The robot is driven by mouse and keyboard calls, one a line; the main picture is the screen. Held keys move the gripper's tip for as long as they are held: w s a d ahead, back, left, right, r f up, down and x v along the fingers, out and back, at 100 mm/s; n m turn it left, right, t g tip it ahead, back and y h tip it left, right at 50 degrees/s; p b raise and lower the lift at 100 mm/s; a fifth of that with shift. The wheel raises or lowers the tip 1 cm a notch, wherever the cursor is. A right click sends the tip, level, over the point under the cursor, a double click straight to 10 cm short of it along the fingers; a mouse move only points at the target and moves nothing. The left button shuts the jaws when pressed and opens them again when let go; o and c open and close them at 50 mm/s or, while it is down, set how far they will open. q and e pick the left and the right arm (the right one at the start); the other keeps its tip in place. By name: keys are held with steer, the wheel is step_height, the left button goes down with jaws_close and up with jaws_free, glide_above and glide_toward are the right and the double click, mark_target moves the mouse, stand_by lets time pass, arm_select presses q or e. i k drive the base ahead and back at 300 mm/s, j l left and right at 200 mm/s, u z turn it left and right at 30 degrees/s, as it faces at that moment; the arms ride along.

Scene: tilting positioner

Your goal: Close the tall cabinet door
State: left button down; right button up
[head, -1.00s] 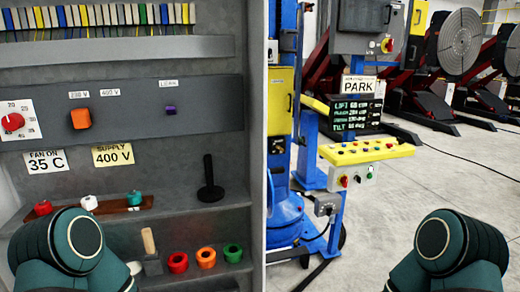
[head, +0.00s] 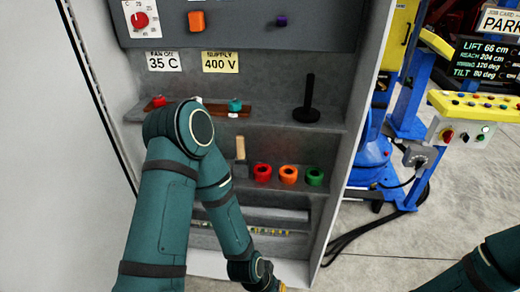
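The tall cabinet (head: 345,150) stands open in front of me, with its shelves and controls exposed. A large pale panel on the left looks like its door (head: 50,150), swung open on the left side, with a dark strip along the hinge side. Its free edge is out of view. My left arm reaches down across the lower cabinet opening and hides part of the shelves. Its wrist is at the bottom edge, and the gripper fingers are out of view. Only part of my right arm shows at the bottom right; its gripper is out of view.
Right of the cabinet stand a blue machine post and a yellow button panel (head: 478,108). Open concrete floor (head: 430,230) lies front right.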

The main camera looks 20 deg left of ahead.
mark_target(69, 192)
steer(key=u, duration=3.25)
steer(key=i+j, duration=0.1)
steer(key=j, duration=0.25)
steer(key=j+u, duration=0.1)
steer(key=j, duration=0.3)
steer(key=i+j, duration=0.15)
steer(key=j, duration=0.2)
steer(key=i+j, duration=0.1)
steer(key=j, duration=0.25)
steer(key=i+j+u, duration=0.1)
steer(key=j, duration=0.25)
steer(key=l, duration=0.35)
steer(key=i+l, duration=0.15)
steer(key=l, duration=0.2)
